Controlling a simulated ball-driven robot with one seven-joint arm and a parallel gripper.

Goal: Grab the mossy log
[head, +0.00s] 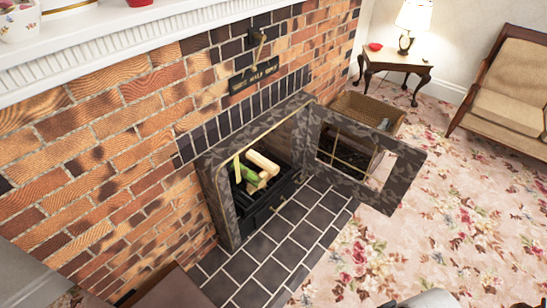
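The mossy log (248,174) is green and lies inside the open firebox of the stove, partly covered by pale logs. One pale log (263,161) rests across the pile just right of and above it, and others are packed around it. The stove (222,197) has a dark stone-patterned frame, and its door (396,190) is swung open to the right. My gripper cannot be made out; only grey and dark parts, which seem to be mine, show at the bottom right edge.
A dark tiled hearth (277,240) lies in front of the stove. A wicker basket (366,109) stands behind the open door. A side table (396,62) with a lamp (414,17) and a chair (508,83) are at the back right. The floral carpet (400,255) is mostly clear.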

